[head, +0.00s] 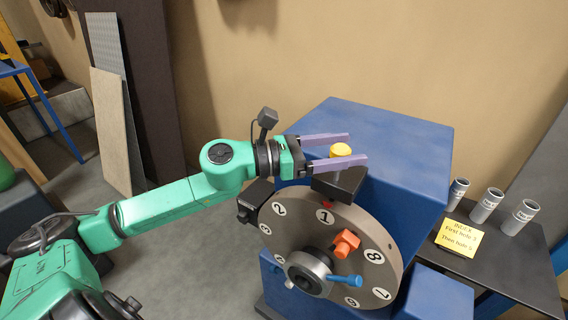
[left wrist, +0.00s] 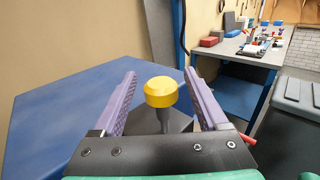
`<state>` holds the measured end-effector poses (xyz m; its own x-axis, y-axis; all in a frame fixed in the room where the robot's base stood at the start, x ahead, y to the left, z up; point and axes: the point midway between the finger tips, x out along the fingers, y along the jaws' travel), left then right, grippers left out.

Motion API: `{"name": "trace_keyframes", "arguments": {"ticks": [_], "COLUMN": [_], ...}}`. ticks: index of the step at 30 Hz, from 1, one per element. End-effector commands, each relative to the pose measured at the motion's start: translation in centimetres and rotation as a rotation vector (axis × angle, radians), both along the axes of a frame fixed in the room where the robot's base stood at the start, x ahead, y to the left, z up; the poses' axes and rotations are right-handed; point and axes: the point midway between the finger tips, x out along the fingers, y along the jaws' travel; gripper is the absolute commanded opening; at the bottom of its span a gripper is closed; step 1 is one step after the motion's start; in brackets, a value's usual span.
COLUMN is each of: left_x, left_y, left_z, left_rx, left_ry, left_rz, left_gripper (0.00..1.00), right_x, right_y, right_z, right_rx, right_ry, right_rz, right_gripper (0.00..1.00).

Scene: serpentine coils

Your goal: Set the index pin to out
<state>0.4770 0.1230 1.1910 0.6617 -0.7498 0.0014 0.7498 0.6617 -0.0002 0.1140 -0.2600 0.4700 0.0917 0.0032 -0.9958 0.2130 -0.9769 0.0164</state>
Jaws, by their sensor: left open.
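The index pin (head: 341,150) has a yellow knob and stands upright on a dark block (head: 338,184) above the numbered disc (head: 318,222). My left gripper (head: 358,149) is open, with its purple fingers on either side of the knob. In the left wrist view the yellow knob (left wrist: 161,92) sits between the two fingers (left wrist: 161,74), with a visible gap on each side. A dark stem shows below the knob. My right gripper is not in view.
The blue housing (head: 400,150) stands behind the disc. An orange part (head: 345,243) and a blue handle (head: 343,280) stick out from the disc's front. A dark table (head: 500,262) at right holds labelled grey cylinders (head: 487,205) and a yellow note (head: 457,238).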

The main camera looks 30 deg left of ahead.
Motion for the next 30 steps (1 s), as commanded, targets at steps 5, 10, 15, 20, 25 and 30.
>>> {"name": "trace_keyframes", "arguments": {"ticks": [5,10,15,20,25,30], "left_x": [-0.9,-1.9,-3.2,-5.2,-7.3,-7.9], "left_y": [1.2,2.1,3.5,5.9,8.3,8.9], "left_z": [-0.6,-0.6,-0.3,-0.3,-0.1,0.0], "left_rx": [-0.004,0.000,-0.008,-0.008,-0.004,0.000], "left_ry": [0.005,0.005,0.000,-0.002,-0.002,0.000], "left_rz": [0.002,0.000,-0.005,0.001,0.001,0.000], "left_gripper": [0.76,0.76,0.76,0.76,0.76,0.76], "right_x": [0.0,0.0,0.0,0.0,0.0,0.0], "right_y": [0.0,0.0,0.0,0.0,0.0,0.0], "right_z": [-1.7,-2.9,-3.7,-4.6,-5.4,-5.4], "right_rx": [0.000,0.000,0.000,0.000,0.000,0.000], "right_ry": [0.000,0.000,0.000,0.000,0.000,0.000], "right_rz": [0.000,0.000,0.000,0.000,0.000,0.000], "right_gripper": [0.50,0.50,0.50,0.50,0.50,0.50]}}
